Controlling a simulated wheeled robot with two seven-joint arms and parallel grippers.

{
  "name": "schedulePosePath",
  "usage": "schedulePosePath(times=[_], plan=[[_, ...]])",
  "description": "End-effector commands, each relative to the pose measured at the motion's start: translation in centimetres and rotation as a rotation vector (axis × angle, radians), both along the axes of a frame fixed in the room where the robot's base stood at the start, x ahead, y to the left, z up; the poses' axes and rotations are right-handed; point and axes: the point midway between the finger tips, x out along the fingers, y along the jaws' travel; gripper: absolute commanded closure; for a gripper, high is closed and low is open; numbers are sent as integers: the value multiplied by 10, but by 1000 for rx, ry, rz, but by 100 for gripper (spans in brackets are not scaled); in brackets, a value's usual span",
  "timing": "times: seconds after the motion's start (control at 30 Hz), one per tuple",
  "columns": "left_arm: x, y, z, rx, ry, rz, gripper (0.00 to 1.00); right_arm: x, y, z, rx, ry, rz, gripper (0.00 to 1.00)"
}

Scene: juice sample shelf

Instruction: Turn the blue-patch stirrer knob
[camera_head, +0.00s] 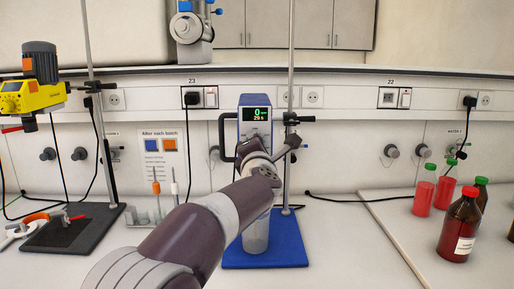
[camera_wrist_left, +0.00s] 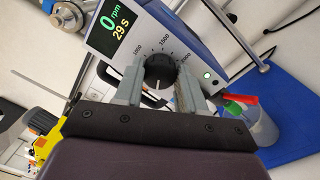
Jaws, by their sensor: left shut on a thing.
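The blue stirrer (camera_head: 255,114) stands in the middle of the bench on a blue base (camera_head: 290,246). Its display reads 0 rpm and 29 s, clearest in the left wrist view (camera_wrist_left: 110,27). Its black knob (camera_wrist_left: 160,72) has a white pointer mark and a printed speed scale around it. My left gripper (camera_wrist_left: 158,82) is shut on this knob, one grey finger on each side. In the head view my left arm hides the knob and most of the gripper. My right gripper is in neither view.
A beaker (camera_head: 255,236) stands on the blue base below my arm. A yellow stirrer (camera_head: 30,95) is at the left. Red-filled bottles (camera_head: 424,190) and a brown bottle (camera_head: 459,228) stand at the right. A vertical rod (camera_head: 290,60) and black clamp (camera_head: 298,119) are close beside the blue stirrer.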

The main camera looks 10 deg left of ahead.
Motion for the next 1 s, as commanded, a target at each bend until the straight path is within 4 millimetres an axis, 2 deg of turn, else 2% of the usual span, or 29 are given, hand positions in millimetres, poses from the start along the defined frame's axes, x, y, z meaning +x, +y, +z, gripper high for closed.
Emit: schedulePosePath(times=[0.03, 0.07, 0.1, 0.13, 0.4, 0.53, 0.67, 0.9, 1.0], plan=[[0, 1, -2, -2, 3, 2, 91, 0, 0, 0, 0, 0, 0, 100], [0, 0, -2, -2, 3, 2, 54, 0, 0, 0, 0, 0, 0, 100], [0, 0, -2, -2, 3, 2, 41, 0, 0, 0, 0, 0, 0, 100], [0, 0, -2, -1, 3, 1, 35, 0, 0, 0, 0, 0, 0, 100], [0, 0, -1, 0, 1, 0, 35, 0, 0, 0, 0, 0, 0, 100], [-9, -3, -2, 0, 1, 0, 35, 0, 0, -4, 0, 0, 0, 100], [-36, -11, -4, -1, -1, -3, 35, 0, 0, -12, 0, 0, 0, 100], [-96, -28, -7, -2, 0, -3, 35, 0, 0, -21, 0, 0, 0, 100], [-112, -33, -7, 0, 1, -2, 35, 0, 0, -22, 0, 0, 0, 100]])
